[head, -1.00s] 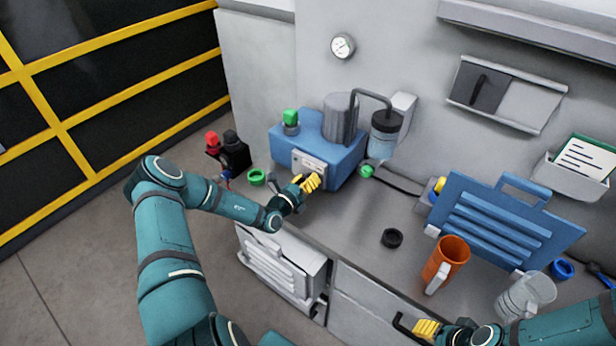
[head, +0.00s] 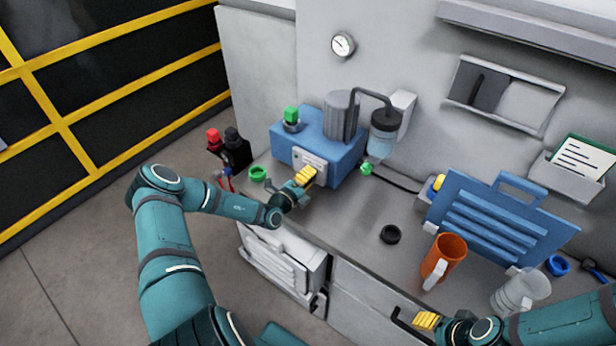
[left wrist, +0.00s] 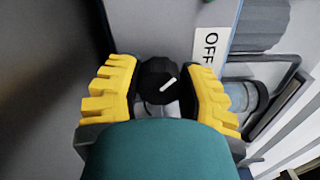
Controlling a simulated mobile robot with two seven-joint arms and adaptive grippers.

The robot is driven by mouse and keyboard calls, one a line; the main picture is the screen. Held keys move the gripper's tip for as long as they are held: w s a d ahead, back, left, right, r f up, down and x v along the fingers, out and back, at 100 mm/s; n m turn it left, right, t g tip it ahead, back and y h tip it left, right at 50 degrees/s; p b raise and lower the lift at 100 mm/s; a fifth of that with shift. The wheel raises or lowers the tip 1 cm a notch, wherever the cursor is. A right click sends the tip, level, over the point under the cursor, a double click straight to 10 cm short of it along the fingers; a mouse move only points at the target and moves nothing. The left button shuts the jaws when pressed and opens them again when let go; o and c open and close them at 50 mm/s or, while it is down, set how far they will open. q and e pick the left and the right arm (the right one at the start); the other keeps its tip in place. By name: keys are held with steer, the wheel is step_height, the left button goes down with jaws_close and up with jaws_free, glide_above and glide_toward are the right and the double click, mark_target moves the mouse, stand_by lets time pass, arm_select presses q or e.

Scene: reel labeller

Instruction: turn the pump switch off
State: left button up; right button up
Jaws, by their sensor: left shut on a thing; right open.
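The pump (head: 345,150) is a blue box with a grey cylinder on top, standing on the counter against the wall. Its switch is a round black knob (left wrist: 158,78) with a white pointer line slanting up to the right. A white label reading OFF (left wrist: 208,46) sits up and to the right of the knob. My left gripper (head: 306,176) is at the pump's front face, its yellow fingers shut on the knob from both sides. In the head view the gripper hides the knob. My right gripper (head: 426,320) is open and empty near the counter's front edge.
A green ring (head: 258,173) and red and black bottles (head: 236,148) are left of the pump. The counter's middle is mostly clear.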

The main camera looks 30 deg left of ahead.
arm_select(q)
steer(key=shift+r, duration=0.1)
stand_by(0.3)
steer(key=o, duration=1.2)
steer(key=shift+w, duration=0.1)
steer(key=s, duration=0.8)
steer(key=s+a, duration=0.1)
steer(key=s, duration=0.3)
